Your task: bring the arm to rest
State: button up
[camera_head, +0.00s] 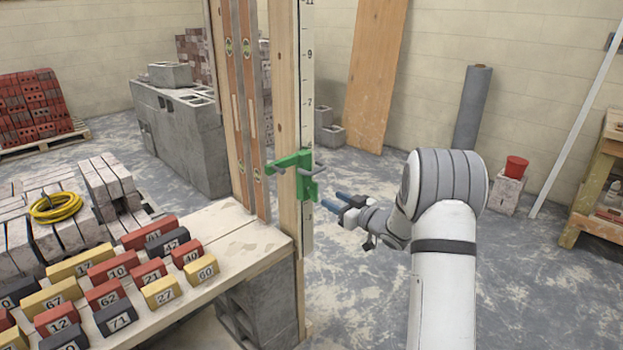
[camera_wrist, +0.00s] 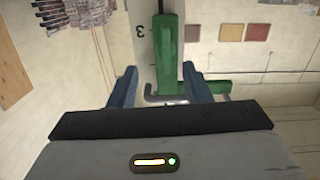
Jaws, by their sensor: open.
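My white and grey arm reaches forward from the right side of the head view. My gripper (camera_head: 338,202) has blue fingers and points left toward a green clamp (camera_head: 296,172) on a wooden post. In the wrist view my gripper (camera_wrist: 158,88) is open, with its two blue fingers apart. The green clamp (camera_wrist: 168,50) and its grey handle bar show between and beyond the fingers. I see nothing held, and the fingers look clear of the clamp in the head view.
A plank bench (camera_head: 215,240) with several numbered red, yellow and dark blocks stands at left. A tall post with a measuring scale (camera_head: 307,90) rises close to my gripper. Floor at right is mostly open.

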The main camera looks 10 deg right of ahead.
jog(key=s+d+r+m+g+h+p, duration=0.25)
jog(key=s+r+m+h+p, duration=0.35)
jog(key=s+r+h, duration=0.65)
jog(key=s+a+r+g+y+p, duration=0.1)
jog(key=s+a+g+p, duration=0.1)
jog(key=s, duration=0.8)
jog(key=s+a+r+g+p, duration=0.1)
jog(key=s+a+g+p, duration=0.1)
jog(key=s, duration=0.8)
jog(key=s+a+r+m+g+y+p, duration=0.1)
jog(key=s+g, duration=0.4)
jog(key=s, duration=0.5)
jog(key=a+r+p, duration=0.1)
jog(key=a, duration=0.1)
jog(key=shift+s+a+y, duration=0.3)
jog(key=shift+a+y, duration=0.05)
